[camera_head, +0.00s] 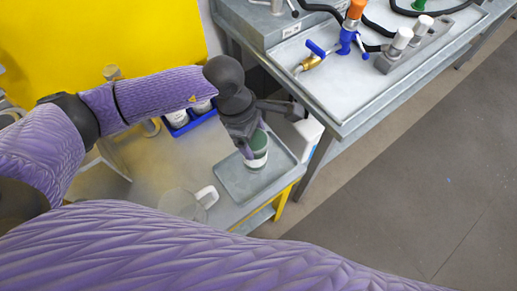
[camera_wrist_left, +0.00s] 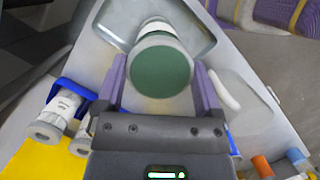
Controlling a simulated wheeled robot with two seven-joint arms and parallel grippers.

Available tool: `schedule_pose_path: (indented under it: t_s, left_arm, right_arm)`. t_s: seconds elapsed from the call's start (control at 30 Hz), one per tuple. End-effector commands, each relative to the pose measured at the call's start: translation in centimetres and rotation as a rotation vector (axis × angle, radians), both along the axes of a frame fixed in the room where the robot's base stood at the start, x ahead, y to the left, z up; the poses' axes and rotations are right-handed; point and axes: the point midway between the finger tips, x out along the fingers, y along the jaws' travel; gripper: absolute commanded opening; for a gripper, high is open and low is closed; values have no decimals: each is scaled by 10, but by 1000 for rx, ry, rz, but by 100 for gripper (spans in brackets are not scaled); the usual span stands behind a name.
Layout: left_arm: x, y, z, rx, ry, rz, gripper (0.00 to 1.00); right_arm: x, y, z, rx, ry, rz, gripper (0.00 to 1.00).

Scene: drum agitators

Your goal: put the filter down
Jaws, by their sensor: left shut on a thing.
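The filter (camera_head: 257,158) is a white cylinder with a dark green top. My left gripper (camera_head: 252,142) is shut on it, with one purple finger on each side. In the left wrist view the round green end of the filter (camera_wrist_left: 161,72) faces the camera between the fingers. The filter is upright over the grey metal tray (camera_head: 233,184), within its rim; the tray also shows in the left wrist view (camera_wrist_left: 112,17). I cannot tell whether its base touches the tray. My right gripper is out of view.
The tray lies on a grey, yellow-legged bench. A clear jug (camera_head: 181,204) with a white handle stands beside it. A blue bin (camera_head: 190,122) with white-capped containers is behind my left arm. A metal table (camera_head: 340,95) with valves and hoses stands at right.

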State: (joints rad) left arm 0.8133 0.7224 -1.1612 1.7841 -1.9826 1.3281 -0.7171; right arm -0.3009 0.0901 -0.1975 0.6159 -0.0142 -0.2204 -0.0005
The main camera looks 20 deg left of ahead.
Motion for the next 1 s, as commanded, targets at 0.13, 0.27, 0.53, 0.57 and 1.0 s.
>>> schedule_pose_path:
  t_s: [0.13,0.27,0.53,0.57,1.0]
  left_arm:
    - [-1,0,-29,0,3,0,0]
    - [0,0,-36,-1,0,-2,0]
    - [0,0,-38,0,0,-2,92]
    - [0,0,-38,0,0,-2,98]
    - [2,11,6,1,-6,-2,100]
  right_arm:
    - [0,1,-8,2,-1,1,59]
    - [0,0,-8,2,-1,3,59]
    - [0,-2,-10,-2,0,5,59]
    - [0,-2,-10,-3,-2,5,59]
    - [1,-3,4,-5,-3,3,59]
